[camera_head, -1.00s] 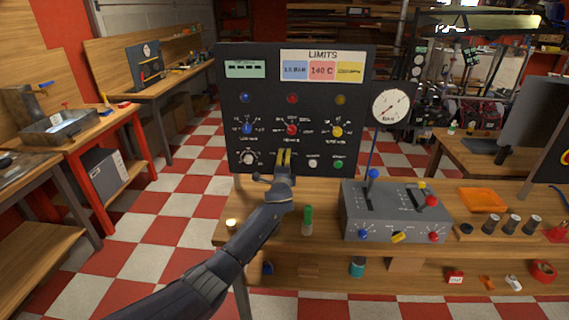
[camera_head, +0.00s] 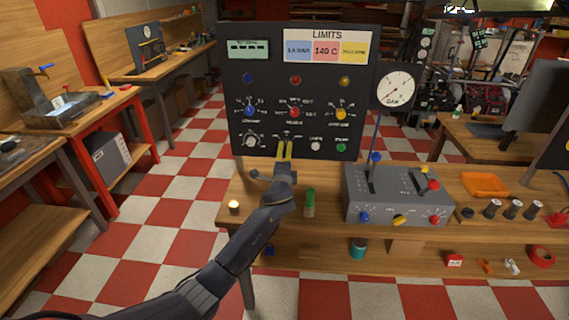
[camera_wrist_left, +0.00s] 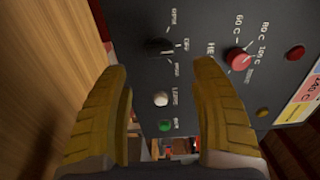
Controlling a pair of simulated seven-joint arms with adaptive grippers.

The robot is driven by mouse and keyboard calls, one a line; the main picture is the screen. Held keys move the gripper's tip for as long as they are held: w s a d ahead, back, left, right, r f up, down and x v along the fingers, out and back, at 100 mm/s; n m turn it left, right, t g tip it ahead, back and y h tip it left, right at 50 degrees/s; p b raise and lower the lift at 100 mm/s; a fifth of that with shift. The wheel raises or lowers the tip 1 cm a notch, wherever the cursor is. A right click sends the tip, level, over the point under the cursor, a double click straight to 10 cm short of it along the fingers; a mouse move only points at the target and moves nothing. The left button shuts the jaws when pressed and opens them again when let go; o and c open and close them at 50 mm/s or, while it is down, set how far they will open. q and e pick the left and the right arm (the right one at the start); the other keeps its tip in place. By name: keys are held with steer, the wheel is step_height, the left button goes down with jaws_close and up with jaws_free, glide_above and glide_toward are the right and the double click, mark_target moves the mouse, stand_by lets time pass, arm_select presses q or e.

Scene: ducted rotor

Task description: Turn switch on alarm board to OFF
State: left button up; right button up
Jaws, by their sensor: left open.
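The alarm board (camera_head: 262,92) is an upright black panel behind the bench, headed LIMITS. A black rotary switch (camera_head: 287,136) sits in the middle of its bottom row; its setting is too small to read. My left gripper (camera_head: 285,150) is open, its two yellow fingers just below and in front of that switch. In the left wrist view, the black switch (camera_wrist_left: 158,47) shows beyond the open fingers (camera_wrist_left: 160,108), with nothing between the pads. A white button (camera_wrist_left: 161,98) and a green button (camera_wrist_left: 165,125) also show between the fingers. My right gripper is not in view.
Red (camera_head: 294,112), blue (camera_head: 249,111) and yellow (camera_head: 341,114) knobs sit above the bottom row. A grey lever box (camera_head: 398,195) and a green-topped cylinder (camera_head: 310,202) stand on the bench in front. A round gauge (camera_head: 394,88) stands right of the board.

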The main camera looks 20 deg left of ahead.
arm_select(q)
steer(key=shift+v, duration=2.05)
